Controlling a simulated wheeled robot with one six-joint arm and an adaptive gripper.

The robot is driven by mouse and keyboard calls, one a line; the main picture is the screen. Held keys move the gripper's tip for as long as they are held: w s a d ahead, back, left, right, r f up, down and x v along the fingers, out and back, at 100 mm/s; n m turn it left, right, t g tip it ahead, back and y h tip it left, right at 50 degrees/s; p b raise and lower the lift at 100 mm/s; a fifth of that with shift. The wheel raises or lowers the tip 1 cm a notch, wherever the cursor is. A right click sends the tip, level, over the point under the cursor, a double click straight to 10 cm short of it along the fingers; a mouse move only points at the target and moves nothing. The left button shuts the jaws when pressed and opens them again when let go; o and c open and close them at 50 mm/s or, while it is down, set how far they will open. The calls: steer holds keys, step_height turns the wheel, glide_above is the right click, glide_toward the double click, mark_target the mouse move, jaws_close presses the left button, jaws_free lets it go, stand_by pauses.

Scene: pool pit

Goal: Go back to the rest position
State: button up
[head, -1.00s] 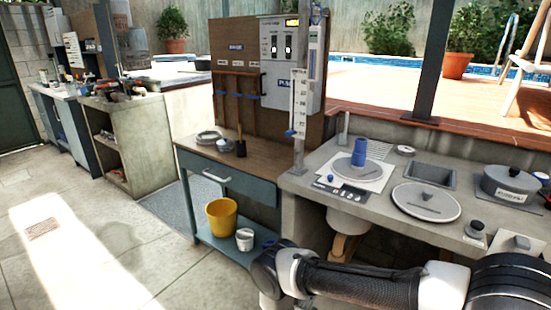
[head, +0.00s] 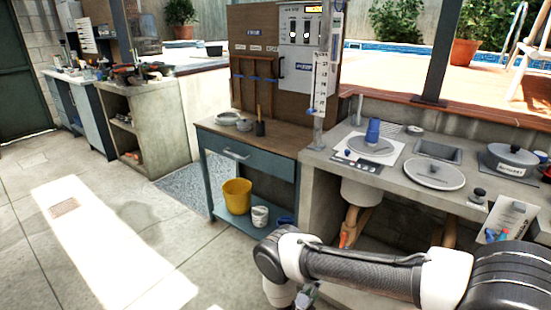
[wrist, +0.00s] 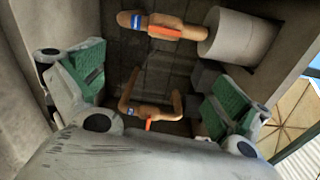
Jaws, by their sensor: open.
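My gripper (wrist: 158,85) shows in the wrist view as two green-and-grey fingers spread wide apart, with nothing held between them. The space under the stone counter shows beyond it, with a brown pipe with an orange handle (wrist: 168,29) and a lower pipe fitting with another orange handle (wrist: 152,113). In the head view my arm reaches in from the lower right, in front of the counter. The gripper end is only partly seen at the bottom edge of that view.
The stone counter (head: 400,193) carries a blue cap, a round lid (head: 434,174) and a pot (head: 510,158). A wooden-topped bench (head: 270,140) with a yellow bucket (head: 237,196) below stands left of it. The paved floor (head: 120,235) at the left is open.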

steer(key=s+d+r+m+g+h, duration=0.35)
steer(key=s+d+m+g, duration=0.25)
steer(key=d+m, duration=0.3)
steer(key=s+d+r+m+g+y, duration=0.15)
steer(key=r+m+g, duration=0.25)
steer(key=r+m, duration=0.55)
steer(key=s+r+m+g+y, duration=0.15)
steer(key=r+m+g, duration=0.45)
steer(key=r, duration=0.7)
steer(key=s+d+r+m+g+y, duration=0.1)
steer(key=r+m+g+y, duration=0.2)
steer(key=r+m, duration=0.75)
steer(key=s+d+r+m+t+y, duration=0.2)
steer(key=s+d+r+m+t, duration=0.1)
steer(key=r, duration=0.6)
steer(key=s+d+r+m+t+y, duration=0.3)
steer(key=s+r, duration=0.3)
steer(key=r, duration=0.4)
steer(key=s+d+r+m+t+y, duration=0.3)
steer(key=s+r+m, duration=0.1)
steer(key=r, duration=0.6)
steer(key=shift+s+d+r, duration=0.15)
steer(key=shift+s+d, duration=0.1)
steer(key=shift+s, duration=0.5)
